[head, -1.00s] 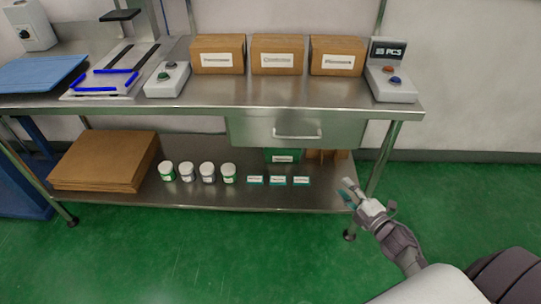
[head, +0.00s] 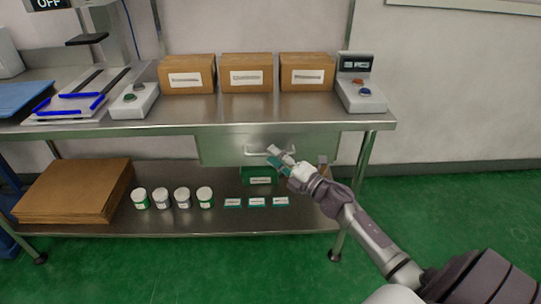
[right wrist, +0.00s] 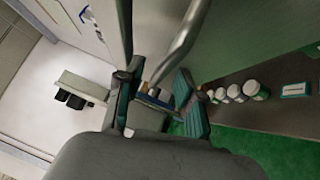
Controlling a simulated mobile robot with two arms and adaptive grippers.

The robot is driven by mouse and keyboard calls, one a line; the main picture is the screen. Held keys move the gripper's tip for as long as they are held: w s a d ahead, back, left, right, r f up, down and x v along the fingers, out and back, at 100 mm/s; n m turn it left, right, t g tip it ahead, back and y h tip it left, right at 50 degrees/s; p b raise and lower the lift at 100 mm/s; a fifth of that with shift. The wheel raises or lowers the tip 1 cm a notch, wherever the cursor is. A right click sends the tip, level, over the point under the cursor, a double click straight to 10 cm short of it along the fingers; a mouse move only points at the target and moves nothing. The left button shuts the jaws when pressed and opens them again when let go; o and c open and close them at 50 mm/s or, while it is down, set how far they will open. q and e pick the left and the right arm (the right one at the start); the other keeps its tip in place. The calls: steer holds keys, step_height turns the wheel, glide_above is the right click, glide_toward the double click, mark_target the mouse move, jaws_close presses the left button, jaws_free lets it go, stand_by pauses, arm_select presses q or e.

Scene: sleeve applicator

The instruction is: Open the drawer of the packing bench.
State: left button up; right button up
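The packing bench (head: 330,125) is a steel table with a drawer (head: 222,148) under its top, to the right of the middle. The drawer front looks flush and closed. Its metal bar handle (head: 255,153) is partly hidden by my right gripper (head: 278,158), which is just in front of its right part. In the right wrist view the fingers of my right gripper (right wrist: 157,100) are spread apart. The handle bar (right wrist: 180,42) runs toward the gap between them; I cannot tell whether they touch it. My left gripper is not in view.
Cardboard boxes (head: 247,73) and a control box (head: 360,95) stand on the bench top. The lower shelf (head: 160,226) holds flat cardboard (head: 75,190), white jars (head: 182,197) and small labelled packs (head: 257,202). The green floor in front is clear.

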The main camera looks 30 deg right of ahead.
steer(key=shift+x, duration=1)
jaws_close()
